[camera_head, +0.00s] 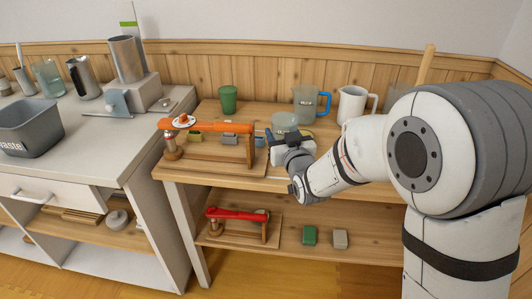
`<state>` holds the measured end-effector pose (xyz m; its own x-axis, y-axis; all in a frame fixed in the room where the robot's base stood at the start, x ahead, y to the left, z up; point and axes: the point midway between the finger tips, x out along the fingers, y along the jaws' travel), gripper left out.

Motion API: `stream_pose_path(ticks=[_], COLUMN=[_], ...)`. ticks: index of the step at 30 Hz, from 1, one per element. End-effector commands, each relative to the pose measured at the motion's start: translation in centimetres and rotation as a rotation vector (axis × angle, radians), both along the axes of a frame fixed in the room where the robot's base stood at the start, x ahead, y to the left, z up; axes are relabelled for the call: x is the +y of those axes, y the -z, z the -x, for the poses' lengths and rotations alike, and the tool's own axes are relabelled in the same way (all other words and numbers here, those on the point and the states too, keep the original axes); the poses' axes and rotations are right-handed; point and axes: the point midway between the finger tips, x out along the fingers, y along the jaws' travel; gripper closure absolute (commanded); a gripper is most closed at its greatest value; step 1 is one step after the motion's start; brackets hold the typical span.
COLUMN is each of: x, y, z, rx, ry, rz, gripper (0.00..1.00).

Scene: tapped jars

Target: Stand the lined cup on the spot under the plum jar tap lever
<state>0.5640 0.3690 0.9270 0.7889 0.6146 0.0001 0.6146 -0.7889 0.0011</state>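My gripper (279,139) is over the wooden worktop, at the right end of an orange-armed lever device (205,125). It is small and dark here, and I cannot tell whether its fingers are open or hold anything. A pale clear round vessel (285,121) shows just behind it; I cannot tell whether they touch. A green cup (228,98) stands upright at the back of the worktop, left of the gripper. No cup can be surely picked out as the lined one. I cannot make out a plum jar, its tap lever or a marked spot.
A blue-handled jug (305,104) and a white jug (352,104) stand at the back right. A red-armed device (237,215), a green block (309,235) and a grey block (340,239) are on the shelf below. A grey bin (30,128) stands on the left counter.

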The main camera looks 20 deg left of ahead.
Motion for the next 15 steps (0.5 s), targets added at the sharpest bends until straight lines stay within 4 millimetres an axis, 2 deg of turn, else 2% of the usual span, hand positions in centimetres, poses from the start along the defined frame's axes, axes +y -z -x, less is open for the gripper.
stream_pose_path(ticks=[1, 4, 11, 15], x=[-0.2, -0.6, -1.1, -1.3], y=[1.4, 3.1, 4.9, 7.0], z=[-0.1, -0.4, -0.8, -0.9], rx=[0.005, 0.005, 0.001, 0.003], ry=[0.004, 0.011, 0.022, 0.025], rz=[0.004, 0.004, 0.002, 0.002], gripper=[0.72, 0.72, 0.72, 0.72])
